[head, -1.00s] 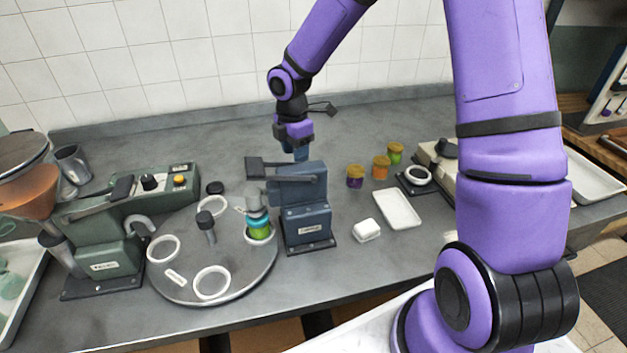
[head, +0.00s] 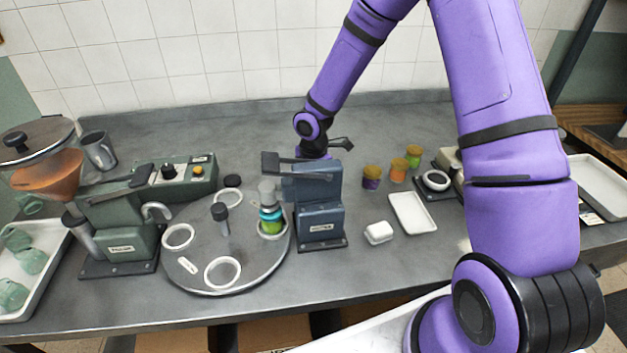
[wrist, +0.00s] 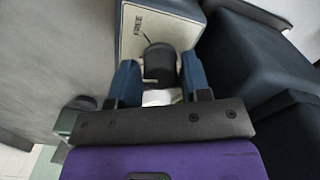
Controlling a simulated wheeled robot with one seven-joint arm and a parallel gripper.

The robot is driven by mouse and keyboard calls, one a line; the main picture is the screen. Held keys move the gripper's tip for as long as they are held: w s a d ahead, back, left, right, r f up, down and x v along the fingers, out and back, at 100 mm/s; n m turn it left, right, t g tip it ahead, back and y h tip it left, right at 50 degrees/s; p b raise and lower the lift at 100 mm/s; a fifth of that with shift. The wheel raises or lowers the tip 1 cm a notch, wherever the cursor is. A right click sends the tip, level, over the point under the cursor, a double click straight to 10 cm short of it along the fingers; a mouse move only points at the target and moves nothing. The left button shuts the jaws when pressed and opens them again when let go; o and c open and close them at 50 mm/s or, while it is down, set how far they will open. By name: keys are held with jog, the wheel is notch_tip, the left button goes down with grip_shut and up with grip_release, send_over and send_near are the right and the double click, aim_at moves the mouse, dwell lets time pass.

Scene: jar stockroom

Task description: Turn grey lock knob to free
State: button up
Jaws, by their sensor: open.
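The grey lock knob (wrist: 158,62) shows in the wrist view as a dark rounded knob on a pale plate (wrist: 136,48) marked FREE. The plate is on a blue-grey housing. My gripper (wrist: 160,82) is open, with one blue finger on each side of the knob. I cannot tell whether either finger touches it. In the head view, my gripper's fingers and the knob are hidden behind the blue capper-like machine (head: 318,215).
A round turntable (head: 190,272) with white rings and a jar stands left of the blue machine. A green machine (head: 125,240) stands further left. Lidded jars (head: 397,172), a white tray (head: 413,213) and a small white block (head: 379,232) lie to the right.

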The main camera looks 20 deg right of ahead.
jog(key=shift+f, duration=0.25)
jog(key=c, duration=0.7)
jog(key=shift+o, duration=0.3)
jog(key=shift+m, duration=0.4)
jog(key=m, duration=0.5)
jog(key=shift+m, duration=0.3)
jog(key=m, duration=0.5)
jog(key=shift+m, duration=0.3)
